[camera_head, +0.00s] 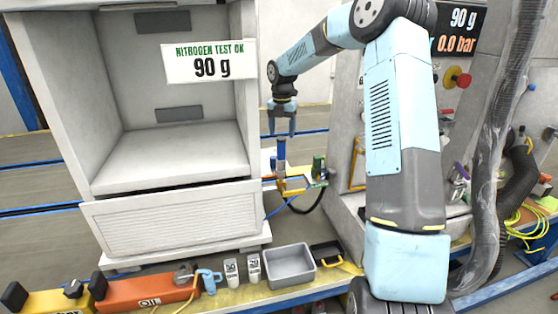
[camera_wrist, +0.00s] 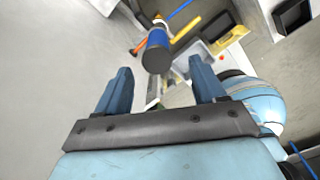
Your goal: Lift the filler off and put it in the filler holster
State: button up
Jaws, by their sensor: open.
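The filler (camera_head: 281,152) stands upright, a blue handle over yellow and dark parts, beside the right side of the white cabinet. In the wrist view its blue barrel with a dark round end (camera_wrist: 157,48) shows just beyond the fingertips, roughly in line with the gap. My gripper (camera_head: 283,131) is above the filler, pointing down, open and empty. In the wrist view both fingers (camera_wrist: 160,70) stand apart with nothing between them. A dark hose runs from near the filler's foot. I cannot tell which part is the filler holster.
The open white cabinet (camera_head: 170,218) fills the left, with a sign (camera_head: 209,62) reading "NITROGEN TEST OK 90 g". In front lie an orange OIL case (camera_head: 140,291), small bottles and a grey bin (camera_head: 290,266). A thick wrapped hose (camera_head: 500,130) hangs at right.

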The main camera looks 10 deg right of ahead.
aim_at(282, 141)
notch_tip(282, 141, down, 5)
jog(key=shift+f, duration=0.2)
jog(key=shift+w+f, duration=0.15)
jog(key=shift+f, duration=1.1)
jog(key=shift+w+f, duration=0.15)
jog(key=shift+f, duration=1.1)
grip_shut()
